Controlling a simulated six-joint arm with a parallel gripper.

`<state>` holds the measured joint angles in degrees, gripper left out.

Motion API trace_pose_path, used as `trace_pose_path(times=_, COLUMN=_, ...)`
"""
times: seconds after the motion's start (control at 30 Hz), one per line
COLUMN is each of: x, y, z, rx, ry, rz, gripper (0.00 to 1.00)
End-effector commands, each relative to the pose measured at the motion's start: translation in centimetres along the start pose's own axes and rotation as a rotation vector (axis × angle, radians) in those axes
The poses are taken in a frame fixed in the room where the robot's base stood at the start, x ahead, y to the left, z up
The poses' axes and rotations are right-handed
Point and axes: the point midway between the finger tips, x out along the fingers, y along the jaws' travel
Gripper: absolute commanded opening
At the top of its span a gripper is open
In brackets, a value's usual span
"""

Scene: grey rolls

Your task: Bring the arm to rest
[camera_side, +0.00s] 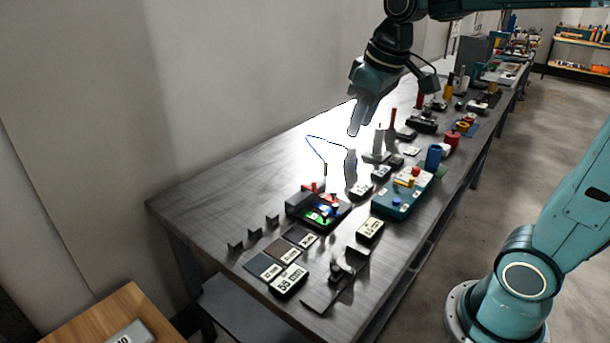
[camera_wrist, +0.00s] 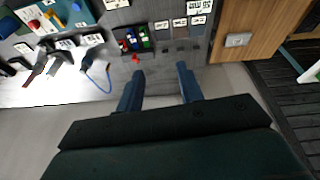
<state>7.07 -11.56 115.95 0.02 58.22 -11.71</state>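My gripper (camera_side: 360,118) hangs above the back part of the grey workbench (camera_side: 215,205) in the side view, clear of the surface, with its fingers pointing down. In the wrist view my gripper (camera_wrist: 160,71) has its two blue-grey fingers apart, with nothing between them. The bench shows beyond the fingertips there.
A black tray (camera_side: 295,208) with coloured parts, a teal box (camera_side: 388,207), a blue cylinder (camera_side: 433,157) and a thin blue cable (camera_side: 318,149) are on the bench. Labelled plates (camera_side: 288,279) lie at its near end. A wooden table (camera_side: 95,318) stands at lower left.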

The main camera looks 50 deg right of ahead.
Motion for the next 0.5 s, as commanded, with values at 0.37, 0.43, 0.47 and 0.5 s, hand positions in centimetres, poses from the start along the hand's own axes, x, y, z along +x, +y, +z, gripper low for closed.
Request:
trace_pose_path(times=0.37, x=-1.6, y=-3.2, z=7.6, rx=0.042, ry=0.102, rz=-0.007, gripper=0.37)
trace_pose_path(times=0.43, x=-1.6, y=-3.7, z=9.0, rx=0.051, ry=0.121, rz=-0.011, gripper=0.37)
trace_pose_path(times=0.47, x=-1.6, y=-3.9, z=9.6, rx=0.054, ry=0.128, rz=-0.012, gripper=0.37)
trace_pose_path(times=0.5, x=-1.5, y=-4.1, z=10.4, rx=0.06, ry=0.138, rz=-0.014, gripper=0.37)
